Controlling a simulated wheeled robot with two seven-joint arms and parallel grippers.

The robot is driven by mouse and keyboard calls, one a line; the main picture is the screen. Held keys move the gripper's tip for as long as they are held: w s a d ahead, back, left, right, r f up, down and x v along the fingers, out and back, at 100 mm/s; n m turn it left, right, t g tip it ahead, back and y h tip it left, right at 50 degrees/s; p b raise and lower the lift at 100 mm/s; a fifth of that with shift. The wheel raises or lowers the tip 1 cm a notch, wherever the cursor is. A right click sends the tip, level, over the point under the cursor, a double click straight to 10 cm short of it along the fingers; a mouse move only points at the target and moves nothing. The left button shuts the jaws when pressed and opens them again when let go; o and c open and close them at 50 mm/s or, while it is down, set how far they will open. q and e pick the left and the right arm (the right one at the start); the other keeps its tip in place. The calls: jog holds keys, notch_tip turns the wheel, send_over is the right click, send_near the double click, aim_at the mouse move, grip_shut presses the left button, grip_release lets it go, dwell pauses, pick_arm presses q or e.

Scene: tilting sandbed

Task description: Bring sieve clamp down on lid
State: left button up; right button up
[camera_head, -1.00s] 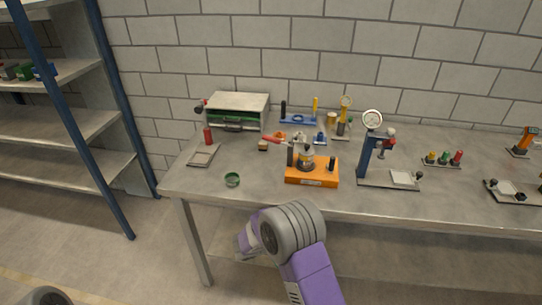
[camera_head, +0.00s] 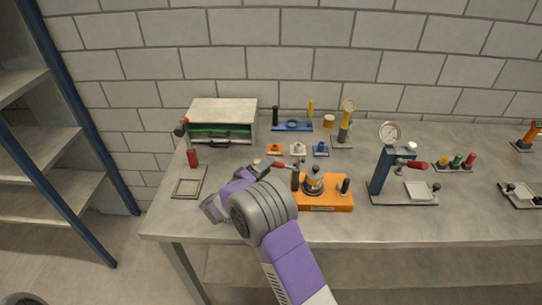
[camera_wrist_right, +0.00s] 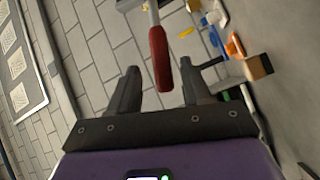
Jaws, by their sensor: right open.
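The sieve clamp stands on an orange base (camera_head: 325,201) on the bench. Its lever has a red handle (camera_head: 280,164) that reaches out to the left. A round grey sieve with a lid (camera_head: 314,181) sits on the base between dark posts. In the right wrist view the red handle (camera_wrist_right: 159,58) appears between the fingertips of my open right gripper (camera_wrist_right: 160,76), with a gap on each side. How deep it lies between them I cannot tell. My left gripper is not in view.
A small tray (camera_head: 188,187) and a green-fronted box (camera_head: 222,119) are on the left. Small orange, white and blue blocks lie behind the clamp. A wooden block (camera_wrist_right: 260,66) shows near the right finger.

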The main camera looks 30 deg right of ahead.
aim_at(283, 164)
jog(key=x, duration=0.5)
jog(key=shift+f, duration=0.1)
jog(key=shift+a, duration=0.1)
grip_shut()
